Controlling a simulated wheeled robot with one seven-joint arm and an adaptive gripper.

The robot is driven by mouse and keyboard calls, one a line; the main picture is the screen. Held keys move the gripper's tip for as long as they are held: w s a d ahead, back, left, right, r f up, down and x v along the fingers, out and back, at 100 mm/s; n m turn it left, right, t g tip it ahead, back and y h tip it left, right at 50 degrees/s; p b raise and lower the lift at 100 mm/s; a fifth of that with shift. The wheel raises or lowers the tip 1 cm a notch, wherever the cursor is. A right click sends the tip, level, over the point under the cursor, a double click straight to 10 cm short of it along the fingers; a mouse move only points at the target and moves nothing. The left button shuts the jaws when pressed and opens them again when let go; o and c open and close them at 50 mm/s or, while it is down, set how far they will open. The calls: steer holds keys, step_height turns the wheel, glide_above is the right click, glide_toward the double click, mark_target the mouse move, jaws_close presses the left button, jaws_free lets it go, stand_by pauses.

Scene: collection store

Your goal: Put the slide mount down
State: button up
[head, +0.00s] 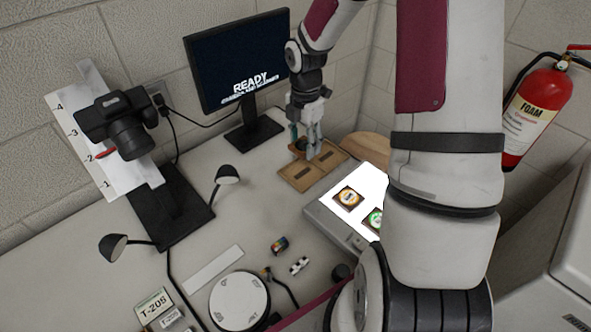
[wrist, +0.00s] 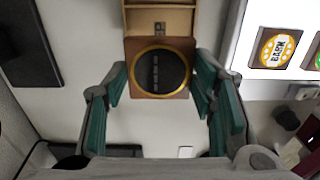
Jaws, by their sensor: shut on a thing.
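The slide mount (wrist: 137,84) is a brown square with a dark, gold-ringed disc in its middle, seen in the wrist view. My gripper (wrist: 159,84) has its teal fingers on the left and right sides of the mount and is shut on it. In the head view my gripper (head: 307,143) is at the back of the desk, by the far left edge of a shallow wooden tray (head: 297,183). The tray also shows in the wrist view (wrist: 184,19), just beyond the mount. Whether the mount touches anything beneath it cannot be told.
A lit light box (head: 325,222) right of the tray carries slides, including an orange-ringed one (head: 348,197). The monitor (head: 238,60) stands behind, left of my gripper. A camera on a stand (head: 120,120) is at left. Bare desk lies left of the tray.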

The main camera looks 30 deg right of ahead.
mark_target(303, 173)
step_height(303, 173, down, 9)
steer(key=shift+f+b, duration=0.15)
steer(key=shift+b, duration=0.4)
steer(key=shift+f, duration=0.15)
steer(key=o, duration=1.1)
